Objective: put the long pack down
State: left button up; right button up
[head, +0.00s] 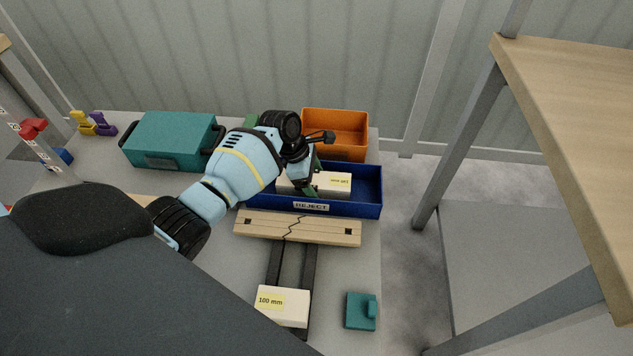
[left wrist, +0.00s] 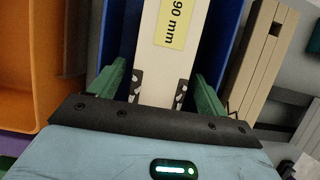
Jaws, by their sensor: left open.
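A white pack with a yellow label (head: 333,184) lies lengthwise in the blue REJECT bin (head: 362,205). In the left wrist view the pack (left wrist: 158,85) shows "90 mm", with the label running close to the top picture edge. My left gripper (head: 309,186) reaches down into the bin over the pack. Its green fingers (left wrist: 160,92) stand open, one on each side of the pack, and dark gaps show beside it. The gripper hides part of the pack in the head view. My right gripper is not in view.
An orange bin (head: 335,125) stands behind the blue one. A slotted wooden bar (head: 300,228) lies in front, with a 100 mm pack (head: 282,306) on dark rails and a teal block (head: 361,311) nearer. A teal case (head: 170,140) is at left.

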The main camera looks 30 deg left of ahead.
pick_arm(q)
jog(key=p+v, duration=0.3)
jog(key=v, duration=0.7)
jog(key=shift+a+r, duration=0.1)
jog(key=shift+r, duration=0.15)
